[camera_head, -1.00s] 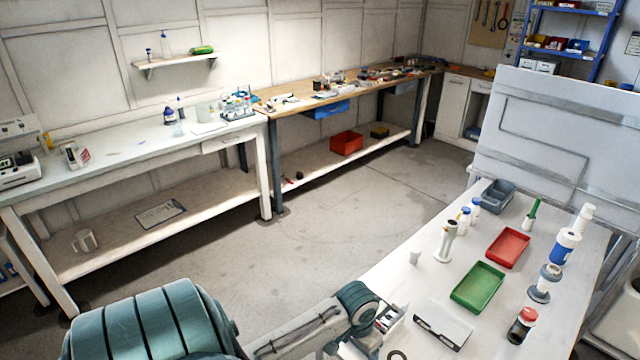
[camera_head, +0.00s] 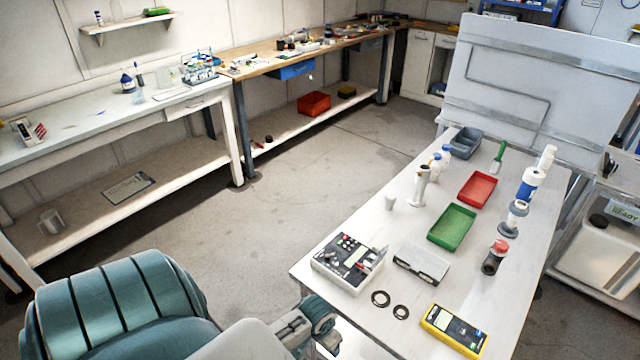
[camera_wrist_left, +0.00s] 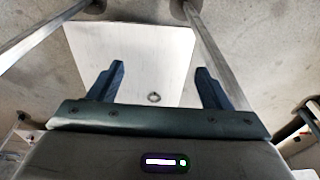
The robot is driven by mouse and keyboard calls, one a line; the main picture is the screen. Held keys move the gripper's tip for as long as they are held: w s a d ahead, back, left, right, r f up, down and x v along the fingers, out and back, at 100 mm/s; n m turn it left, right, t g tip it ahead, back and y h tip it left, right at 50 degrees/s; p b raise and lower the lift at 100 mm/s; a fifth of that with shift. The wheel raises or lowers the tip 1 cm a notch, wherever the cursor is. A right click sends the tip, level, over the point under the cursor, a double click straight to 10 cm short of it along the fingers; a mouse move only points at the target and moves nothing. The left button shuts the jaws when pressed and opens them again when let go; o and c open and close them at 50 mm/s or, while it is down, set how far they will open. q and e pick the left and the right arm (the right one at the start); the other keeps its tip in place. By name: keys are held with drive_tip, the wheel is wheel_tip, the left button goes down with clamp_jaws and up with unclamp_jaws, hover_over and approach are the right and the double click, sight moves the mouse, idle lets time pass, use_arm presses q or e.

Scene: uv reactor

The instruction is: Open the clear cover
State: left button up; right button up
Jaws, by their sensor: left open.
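I cannot make out a clear cover in either view. In the left wrist view my left gripper (camera_wrist_left: 160,75) has its two dark fingers wide apart, with nothing between them. Beyond them is a pale flat surface (camera_wrist_left: 135,45) with a small dark ring (camera_wrist_left: 154,97) on it. In the head view my left arm comes in from the lower left and ends near the table's near left corner; its fingers cannot be made out there. A white instrument (camera_head: 350,262) with red and dark knobs stands on the table near that corner. My right gripper is in neither view.
A pale upright panel (camera_head: 540,80) stands behind. Open floor lies to the left.

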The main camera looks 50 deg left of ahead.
use_arm(q)
drive_tip(key=shift+s+f, duration=0.25)
drive_tip(key=shift+f, duration=0.45)
drive_tip(key=shift+s+f, duration=0.25)
drive_tip(key=shift+f, duration=0.45)
drive_tip(key=s+f+b, duration=0.3)
drive_tip(key=s+f, duration=0.2)
drive_tip(key=f, duration=0.5)
drive_tip(key=s+f+b, duration=0.2)
drive_tip(key=s+f, duration=0.2)
drive_tip(key=f, duration=0.6)
drive_tip(key=s+d+f+b, duration=0.2)
drive_tip(key=s+f, duration=0.6)
drive_tip(key=s, duration=0.2)
drive_tip(key=s+d+f+m+b, duration=0.1)
drive_tip(key=s+d+f+b, duration=0.1)
drive_tip(key=s+f, duration=0.6)
drive_tip(key=shift+s+m+g+y, duration=0.3)
drive_tip(key=shift+s, duration=0.85)
